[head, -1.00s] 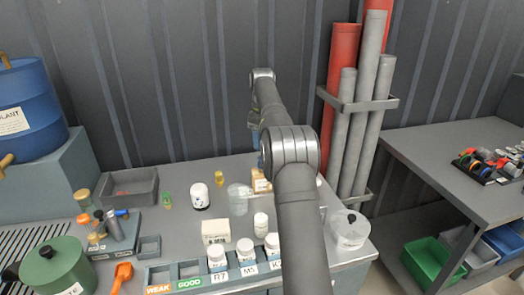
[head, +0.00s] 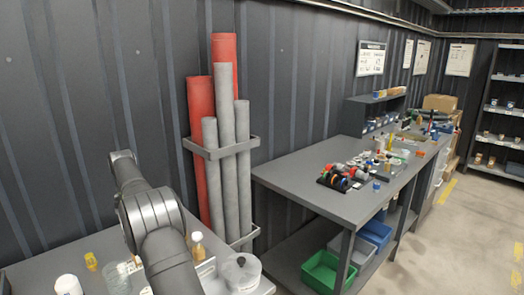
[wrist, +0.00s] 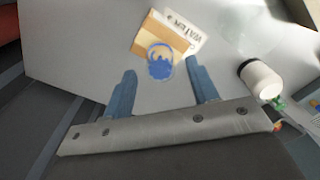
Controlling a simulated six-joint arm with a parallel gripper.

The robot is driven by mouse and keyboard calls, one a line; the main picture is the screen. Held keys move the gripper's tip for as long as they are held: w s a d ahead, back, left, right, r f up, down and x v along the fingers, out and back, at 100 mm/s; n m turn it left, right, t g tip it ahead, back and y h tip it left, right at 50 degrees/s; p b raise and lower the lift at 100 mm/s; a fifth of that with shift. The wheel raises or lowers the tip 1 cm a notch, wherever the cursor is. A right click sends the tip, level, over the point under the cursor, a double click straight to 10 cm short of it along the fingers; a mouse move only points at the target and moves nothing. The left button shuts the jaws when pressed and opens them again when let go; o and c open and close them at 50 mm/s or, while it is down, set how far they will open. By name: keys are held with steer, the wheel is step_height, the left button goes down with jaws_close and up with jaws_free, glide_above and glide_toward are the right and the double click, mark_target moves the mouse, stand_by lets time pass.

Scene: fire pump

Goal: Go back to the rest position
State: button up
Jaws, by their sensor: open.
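My gripper (wrist: 162,88) shows in the wrist view, its two blue fingers apart with nothing held between them. Just past the fingertips is a small round container with blue on it (wrist: 160,66). It overlaps a tan block (wrist: 150,38) and a white card (wrist: 180,34) marked with lettering, over the grey bench (wrist: 85,40). I cannot tell the fingers' height above the bench. In the head view my arm stands at the lower left, and the gripper is hidden behind it.
A white bottle (wrist: 260,80) stands right of the fingers. In the head view, an amber bottle (head: 197,246) and a clear lidded tub (head: 240,272) stand close right of my arm. Grey and red pipes (head: 225,150) stand in a rack behind. A second bench (head: 300,180) is further right.

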step_height(320, 180, down, 5)
steer(key=shift+f, duration=0.2)
step_height(320, 180, up, 2)
steer(key=shift+r, duration=0.9)
